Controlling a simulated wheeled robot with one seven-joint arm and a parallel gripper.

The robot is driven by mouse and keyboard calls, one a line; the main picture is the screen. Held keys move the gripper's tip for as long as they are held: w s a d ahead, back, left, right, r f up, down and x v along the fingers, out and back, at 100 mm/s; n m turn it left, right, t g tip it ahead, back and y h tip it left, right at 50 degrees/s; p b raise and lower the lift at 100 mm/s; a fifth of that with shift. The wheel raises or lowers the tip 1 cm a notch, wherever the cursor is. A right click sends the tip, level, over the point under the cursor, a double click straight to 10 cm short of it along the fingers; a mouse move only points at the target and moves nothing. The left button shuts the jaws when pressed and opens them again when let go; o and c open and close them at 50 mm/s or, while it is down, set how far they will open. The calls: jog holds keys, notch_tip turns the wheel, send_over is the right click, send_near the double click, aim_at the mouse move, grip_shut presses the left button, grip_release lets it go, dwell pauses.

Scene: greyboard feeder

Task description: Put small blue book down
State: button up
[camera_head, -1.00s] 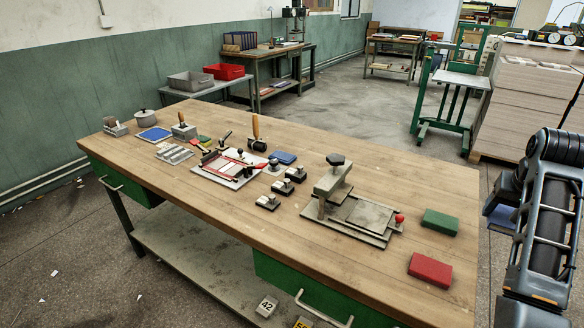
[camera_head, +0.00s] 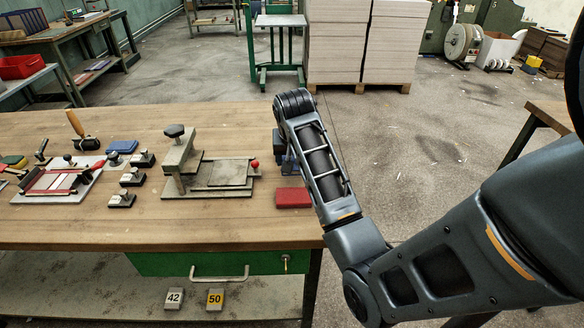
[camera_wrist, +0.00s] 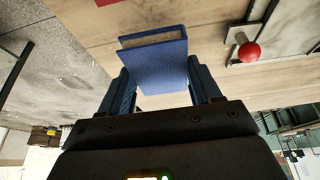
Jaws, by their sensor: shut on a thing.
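The small blue book (camera_wrist: 155,62) is between the two fingers of my gripper (camera_wrist: 160,75) in the wrist view, with its pale page edge showing. My gripper is shut on it over the wooden table (camera_wrist: 215,22). Whether the book touches the tabletop I cannot tell. In the head view my gripper (camera_head: 289,163) is at the table's right end, behind the red book (camera_head: 293,198) and mostly hidden by my arm. The book is hard to make out there.
A grey press with a red knob (camera_head: 254,163) stands just left of my gripper; its knob also shows in the wrist view (camera_wrist: 249,52). Stamps, a blue pad (camera_head: 122,146) and a red-framed fixture (camera_head: 55,180) lie farther left. The table's front middle is clear.

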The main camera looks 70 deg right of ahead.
jog(key=shift+f, duration=2)
jog(key=o, duration=1.1)
jog(key=shift+f, duration=0.15)
